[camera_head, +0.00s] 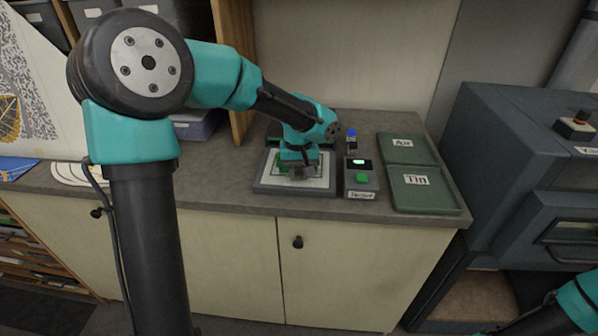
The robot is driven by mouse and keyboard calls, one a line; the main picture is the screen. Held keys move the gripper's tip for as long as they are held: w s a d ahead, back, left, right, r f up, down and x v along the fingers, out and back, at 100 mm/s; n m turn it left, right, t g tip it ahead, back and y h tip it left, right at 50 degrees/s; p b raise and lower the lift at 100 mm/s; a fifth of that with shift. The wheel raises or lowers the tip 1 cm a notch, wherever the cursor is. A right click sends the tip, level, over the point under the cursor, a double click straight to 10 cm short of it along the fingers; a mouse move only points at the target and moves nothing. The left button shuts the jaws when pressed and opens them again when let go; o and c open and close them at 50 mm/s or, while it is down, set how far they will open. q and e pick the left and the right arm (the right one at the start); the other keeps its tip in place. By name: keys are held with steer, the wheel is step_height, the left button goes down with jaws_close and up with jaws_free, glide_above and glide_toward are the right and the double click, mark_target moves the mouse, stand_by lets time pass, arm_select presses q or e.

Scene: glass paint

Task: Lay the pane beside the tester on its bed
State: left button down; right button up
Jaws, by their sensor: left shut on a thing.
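The tester (361,185) is a small dark box with a lit green display and a green button, on the counter. Left of it lies its bed (264,188), a flat grey frame with a pale inner surface. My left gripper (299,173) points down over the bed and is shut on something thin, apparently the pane. The gripper covers most of what it holds; a little green shows beside the fingers. I cannot tell whether the pane touches the bed. My right gripper is out of view; only part of that arm shows at the bottom right.
Two green trays, labelled Air (403,147) and Tin (425,190), lie right of the tester. A small blue-capped bottle (351,139) stands behind it. A large grey machine (500,160) stands at the right. The counter (225,190) left of the bed is clear.

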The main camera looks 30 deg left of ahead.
arm_select(q)
steer(key=shift+f, duration=0.15)
steer(key=c, duration=0.8)
jaws_free()
step_height(320, 180, up, 18)
steer(key=shift+f, duration=0.25)
